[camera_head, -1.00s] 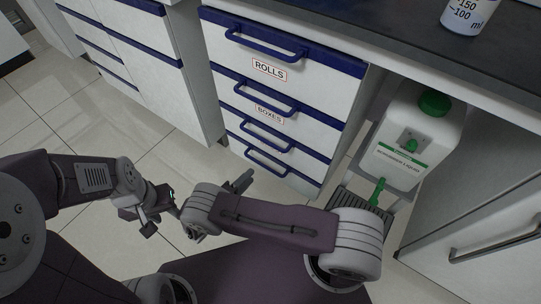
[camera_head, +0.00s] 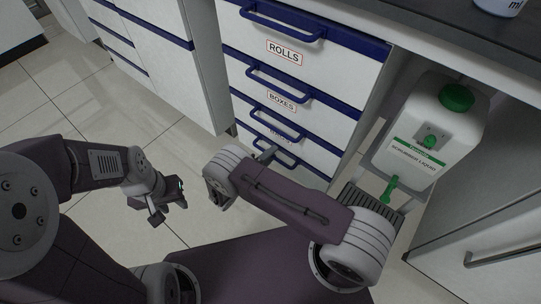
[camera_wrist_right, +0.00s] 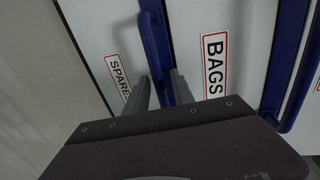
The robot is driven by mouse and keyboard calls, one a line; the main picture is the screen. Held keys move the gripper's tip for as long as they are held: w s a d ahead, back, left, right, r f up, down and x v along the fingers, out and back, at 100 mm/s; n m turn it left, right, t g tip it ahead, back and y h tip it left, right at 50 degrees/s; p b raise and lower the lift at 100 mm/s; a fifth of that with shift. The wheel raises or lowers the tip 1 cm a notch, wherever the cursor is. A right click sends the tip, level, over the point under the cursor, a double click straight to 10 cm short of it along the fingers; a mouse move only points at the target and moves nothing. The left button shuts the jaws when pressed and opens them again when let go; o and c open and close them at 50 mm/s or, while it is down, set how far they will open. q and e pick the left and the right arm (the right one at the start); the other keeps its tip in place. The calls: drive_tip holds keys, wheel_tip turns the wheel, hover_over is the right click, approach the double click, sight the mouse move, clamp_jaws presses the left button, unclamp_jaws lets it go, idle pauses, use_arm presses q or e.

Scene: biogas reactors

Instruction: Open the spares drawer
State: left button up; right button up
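The spares drawer is the lowest of the blue-and-white stack; its SPARES label (camera_wrist_right: 119,76) shows in the right wrist view. Its blue handle (camera_wrist_right: 153,42) runs down towards my right gripper (camera_wrist_right: 160,84), whose two fingers are apart, one on each side of the handle's near part. Contact cannot be told. In the head view my right gripper (camera_head: 266,154) is at the lowest drawers, and my forearm hides part of the spares drawer front. The drawer looks closed. My left gripper (camera_head: 170,208) is open and empty above the floor, left of the drawers.
Above are drawers labelled ROLLS (camera_head: 284,52), BOXES (camera_head: 281,101) and BAGS (camera_wrist_right: 215,64), all closed. A white jug with a green cap (camera_head: 457,97) stands right of the stack, above a dark grate (camera_head: 372,199). Tiled floor (camera_head: 60,120) is clear at left.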

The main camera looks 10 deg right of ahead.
clamp_jaws()
idle(1.2)
